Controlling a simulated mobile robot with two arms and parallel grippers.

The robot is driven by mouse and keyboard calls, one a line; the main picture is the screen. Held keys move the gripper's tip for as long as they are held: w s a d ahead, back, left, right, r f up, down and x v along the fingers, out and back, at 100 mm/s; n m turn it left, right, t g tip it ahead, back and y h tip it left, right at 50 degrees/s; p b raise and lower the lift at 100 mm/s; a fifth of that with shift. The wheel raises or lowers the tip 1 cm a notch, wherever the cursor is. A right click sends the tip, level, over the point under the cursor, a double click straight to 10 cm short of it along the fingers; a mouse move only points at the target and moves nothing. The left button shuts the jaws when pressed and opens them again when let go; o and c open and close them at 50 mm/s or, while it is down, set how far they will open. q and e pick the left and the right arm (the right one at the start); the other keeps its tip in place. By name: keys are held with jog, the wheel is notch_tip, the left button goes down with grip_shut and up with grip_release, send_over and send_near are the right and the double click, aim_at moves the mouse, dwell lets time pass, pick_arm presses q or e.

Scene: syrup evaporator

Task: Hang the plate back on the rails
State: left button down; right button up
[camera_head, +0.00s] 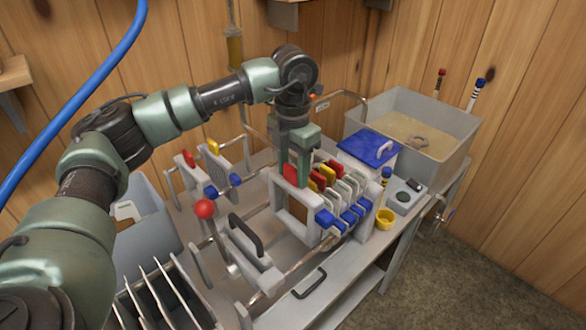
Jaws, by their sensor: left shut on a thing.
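My left gripper (293,172) points down over the filter press and is shut on the red top grip of a pale frame-shaped plate (282,205). The plate is upright, at the left end of the row of plates (345,190) with coloured tops and blue side tabs. The near metal rail (292,264) and the far rail (258,173) run past it. I cannot tell whether the held plate touches the rails. My right gripper is not in view.
A red-knobbed lever (205,209) and a black-handled block (245,240) stand left of the plates. A blue-lidded box (369,148), a yellow cup (385,218) and a grey basin (440,120) are at the right. A slotted rack (160,295) is at the front left.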

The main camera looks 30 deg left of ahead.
pick_arm(q)
jog(key=shift+f+b, duration=2.65)
jog(key=shift+f, duration=0.95)
jog(key=c, duration=0.6)
grip_release()
jog(key=shift+c, duration=0.2)
jog(key=o, duration=0.3)
jog(key=shift+s+f, duration=0.1)
jog(key=shift+r+p, duration=2.6)
jog(key=shift+r, duration=1.5)
